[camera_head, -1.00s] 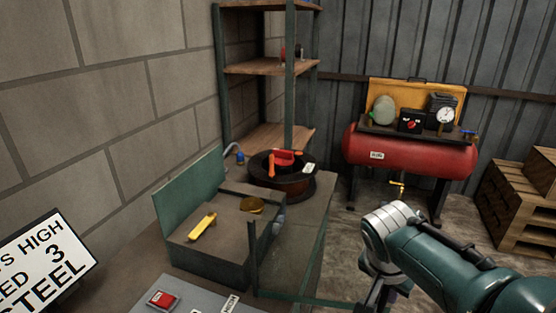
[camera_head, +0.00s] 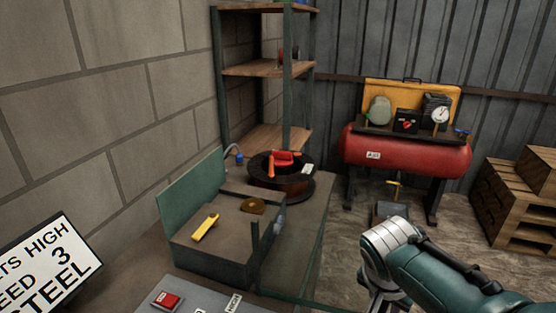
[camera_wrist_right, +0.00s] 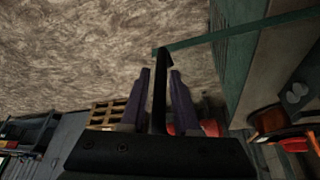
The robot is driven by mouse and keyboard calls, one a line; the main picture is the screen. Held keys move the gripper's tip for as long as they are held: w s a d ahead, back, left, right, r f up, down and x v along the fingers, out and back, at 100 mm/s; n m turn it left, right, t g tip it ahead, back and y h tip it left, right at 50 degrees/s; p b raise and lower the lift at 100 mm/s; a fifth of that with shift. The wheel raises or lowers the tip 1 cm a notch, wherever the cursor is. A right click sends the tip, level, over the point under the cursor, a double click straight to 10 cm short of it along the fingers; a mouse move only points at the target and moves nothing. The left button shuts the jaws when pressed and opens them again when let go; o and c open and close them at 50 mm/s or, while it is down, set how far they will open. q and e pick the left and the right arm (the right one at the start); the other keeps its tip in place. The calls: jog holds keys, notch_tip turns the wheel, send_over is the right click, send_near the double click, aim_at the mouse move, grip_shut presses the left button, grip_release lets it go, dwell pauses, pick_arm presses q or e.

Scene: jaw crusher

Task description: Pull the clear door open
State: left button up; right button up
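The clear door is hard to make out. Its thin teal edge (camera_head: 300,299) runs low along the front of the bench in the head view. The same teal strip (camera_wrist_right: 235,32) crosses the top of the right wrist view. A dark upright bar (camera_wrist_right: 159,90), bent at its top, meets that strip. My right gripper (camera_wrist_right: 160,76) has one dark purple finger on each side of this bar, both very close to it. I cannot tell whether they touch it. In the head view my right arm hides the gripper. My left gripper is out of view.
A grey machine box (camera_head: 222,250) with a yellow handle stands on the bench, with a dark round reel (camera_head: 280,178) behind it. A red compressor (camera_head: 405,157) and stacked wooden pallets (camera_head: 518,205) stand at the back right. Open floor lies between.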

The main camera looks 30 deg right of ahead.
jog(key=p+v, duration=0.3)
jog(key=v, duration=0.7)
dwell(0.5)
